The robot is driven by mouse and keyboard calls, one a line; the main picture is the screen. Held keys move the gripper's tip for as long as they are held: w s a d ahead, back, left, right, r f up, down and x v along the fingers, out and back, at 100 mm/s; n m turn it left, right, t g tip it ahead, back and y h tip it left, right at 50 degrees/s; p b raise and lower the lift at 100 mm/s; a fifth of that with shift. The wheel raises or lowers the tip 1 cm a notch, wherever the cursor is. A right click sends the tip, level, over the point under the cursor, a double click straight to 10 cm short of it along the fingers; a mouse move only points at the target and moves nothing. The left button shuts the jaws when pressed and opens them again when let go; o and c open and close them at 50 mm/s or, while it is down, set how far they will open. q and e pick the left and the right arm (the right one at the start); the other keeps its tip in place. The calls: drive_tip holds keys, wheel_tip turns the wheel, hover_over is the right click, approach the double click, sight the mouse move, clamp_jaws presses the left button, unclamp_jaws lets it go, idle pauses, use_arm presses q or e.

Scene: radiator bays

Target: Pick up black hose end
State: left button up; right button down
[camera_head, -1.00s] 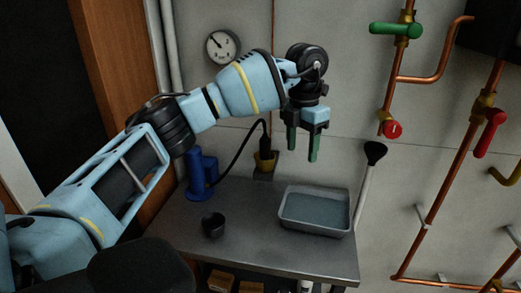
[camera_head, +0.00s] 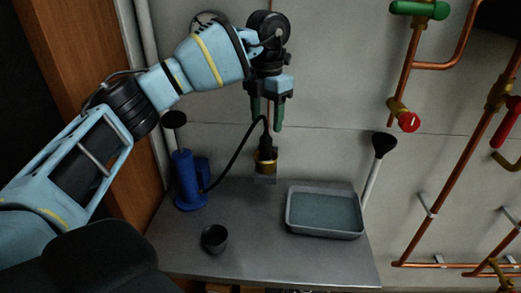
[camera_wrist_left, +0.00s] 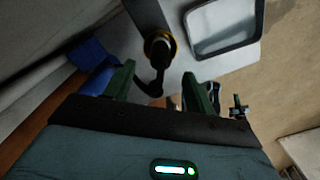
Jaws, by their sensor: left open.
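The black hose end (camera_head: 266,143) stands upright in a brass-coloured holder (camera_head: 265,163) at the wall edge of the metal table. A black hose (camera_head: 237,152) curves from it to a blue pump (camera_head: 187,182). In the head view my left gripper (camera_head: 266,117) is open and empty, green fingers pointing down, just above the hose end. In the left wrist view the hose end (camera_wrist_left: 159,52) and its brass ring lie ahead, between and beyond the open fingertips (camera_wrist_left: 158,73). Contact is not visible. My right gripper is out of view.
A grey tray (camera_head: 325,233) sits at the right of the table, with a black-headed brush (camera_head: 383,147) behind it. A small black cup (camera_head: 214,238) stands near the front. Copper pipes with a red valve (camera_head: 408,121) run along the right wall. The table (camera_head: 268,262) is bare in front.

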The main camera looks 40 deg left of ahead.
sight(266, 136)
use_arm(q)
drive_tip(key=shift+d+f, duration=0.1)
drive_tip(key=shift+d, duration=0.05)
drive_tip(key=shift+s+f, duration=0.1)
drive_tip(key=shift+f, duration=1.1)
wheel_tip(266, 136, down, 4)
drive_tip(key=shift+s+f, duration=0.1)
drive_tip(key=shift+f, duration=0.5)
drive_tip(key=shift+r, duration=0.1)
clamp_jaws()
